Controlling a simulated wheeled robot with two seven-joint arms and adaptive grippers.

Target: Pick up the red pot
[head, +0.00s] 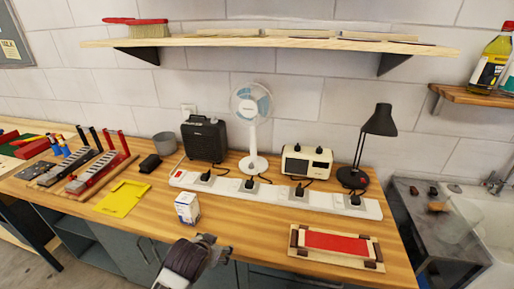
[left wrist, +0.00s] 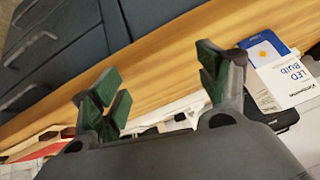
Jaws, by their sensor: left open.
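I cannot make out a red pot in either view. The only pot-like thing is a plain grey cup (head: 165,143) at the back of the wooden bench (head: 235,215), near the wall. A flat red piece (head: 335,242) lies in a wooden frame at the front right. My left gripper (head: 214,247) is at the bench's front edge, in front of the white and blue LED bulb box (head: 187,209). In the left wrist view the gripper (left wrist: 160,85) is open, with green pads apart and nothing between them. My right gripper is not in view.
A white power strip (head: 275,192) runs across the bench. Behind it stand a fan (head: 252,120), a black speaker (head: 204,138), a cream device (head: 306,161) and a black lamp (head: 378,122). A yellow tray (head: 122,198) and racks with red uprights are at left. A shelf (head: 270,42) hangs above.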

